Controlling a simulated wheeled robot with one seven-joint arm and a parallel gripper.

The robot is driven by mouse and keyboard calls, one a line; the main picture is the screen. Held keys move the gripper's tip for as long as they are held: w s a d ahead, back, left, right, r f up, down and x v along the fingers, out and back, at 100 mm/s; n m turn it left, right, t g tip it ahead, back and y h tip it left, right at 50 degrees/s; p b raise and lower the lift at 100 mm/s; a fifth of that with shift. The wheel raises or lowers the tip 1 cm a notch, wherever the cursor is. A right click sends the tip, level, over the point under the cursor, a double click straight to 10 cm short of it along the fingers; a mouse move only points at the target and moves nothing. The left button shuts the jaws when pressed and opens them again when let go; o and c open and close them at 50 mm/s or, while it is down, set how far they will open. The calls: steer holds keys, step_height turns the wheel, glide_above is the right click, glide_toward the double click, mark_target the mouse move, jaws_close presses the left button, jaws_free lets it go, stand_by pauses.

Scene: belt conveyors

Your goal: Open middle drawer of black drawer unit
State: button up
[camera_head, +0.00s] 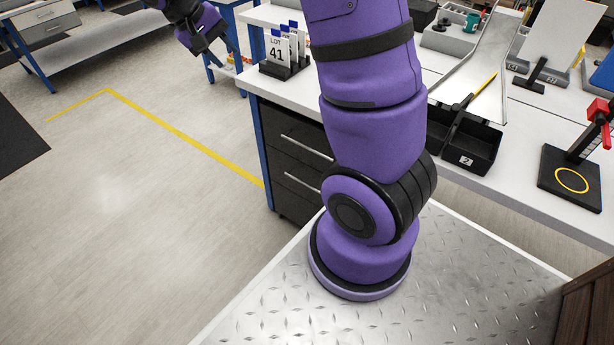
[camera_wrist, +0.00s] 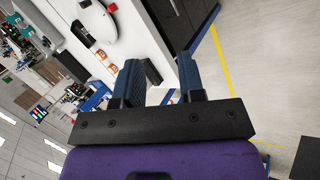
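The black drawer unit (camera_head: 284,155) stands under the white workbench, behind my arm in the head view. My arm hides its right side. Two pale bar handles show on its front, one above the other; the drawers look shut. The middle drawer (camera_head: 290,172) appears to be the one with the lower visible handle. In the wrist view, a dark panel that looks like the unit (camera_wrist: 184,20) lies beyond the fingers. My gripper (camera_head: 213,44) is up at the left, away from the unit. In the wrist view its fingers (camera_wrist: 160,70) are apart, with nothing between them.
The workbench (camera_head: 262,88) has a blue leg (camera_head: 263,150) beside the unit. A LOT 41 card holder (camera_head: 283,64) and a black bin (camera_head: 468,145) stand on top. Open floor (camera_head: 150,200) with a yellow line lies left of the unit. Another bench (camera_head: 110,35) stands far left.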

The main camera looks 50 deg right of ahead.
steer(key=w+d+f+g+h, duration=0.1)
steer(key=w+d+f, duration=0.15)
steer(key=f, duration=0.45)
steer(key=w+d+f+g+h, duration=0.1)
steer(key=w+f, duration=0.3)
steer(key=f, duration=0.3)
steer(key=n+h, duration=0.1)
steer(key=h, duration=0.7)
glide_toward(307, 185)
steer(key=x, duration=1)
steer(key=shift+d+f, duration=0.1)
steer(key=shift+f, duration=0.2)
jaws_close()
